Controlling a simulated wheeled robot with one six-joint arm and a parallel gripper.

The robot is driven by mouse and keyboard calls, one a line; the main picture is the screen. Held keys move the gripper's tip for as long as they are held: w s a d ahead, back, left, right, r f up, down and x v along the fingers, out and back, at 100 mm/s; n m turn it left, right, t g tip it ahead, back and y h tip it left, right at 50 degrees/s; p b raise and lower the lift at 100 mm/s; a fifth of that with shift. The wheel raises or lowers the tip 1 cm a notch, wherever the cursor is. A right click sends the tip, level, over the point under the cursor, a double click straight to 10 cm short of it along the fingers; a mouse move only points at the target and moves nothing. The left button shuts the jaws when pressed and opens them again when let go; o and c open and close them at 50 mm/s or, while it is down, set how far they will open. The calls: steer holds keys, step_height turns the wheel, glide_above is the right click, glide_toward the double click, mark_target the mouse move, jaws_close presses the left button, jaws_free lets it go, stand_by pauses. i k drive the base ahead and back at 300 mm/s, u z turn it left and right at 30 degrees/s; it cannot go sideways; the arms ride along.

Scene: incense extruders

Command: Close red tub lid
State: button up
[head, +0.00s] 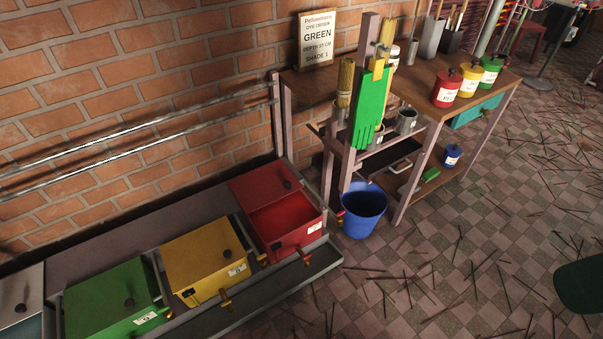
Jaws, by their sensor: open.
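The red tub (295,241) stands at the right end of the row of tubs along the brick wall. Its red lid (262,186) has a dark knob and sits back toward the wall. The front part of the tub's top is uncovered, and its red inside shows. I cannot tell whether the lid is slid back or tilted. A small white label and a brass tap are on the tub's front. My gripper is not in this view.
Yellow (190,249) and green (100,299) tubs with lids on stand left of the red one. A blue bucket (364,222) and a wooden workbench (425,83) with cans and green gloves (371,110) stand to the right. Thin sticks litter the checkered floor (450,240).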

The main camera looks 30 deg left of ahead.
mark_target(254, 190)
steer(key=u, duration=0.3)
steer(key=i, duration=0.7)
steer(key=u, duration=0.85)
steer(key=i, duration=0.35)
steer(key=u, duration=0.25)
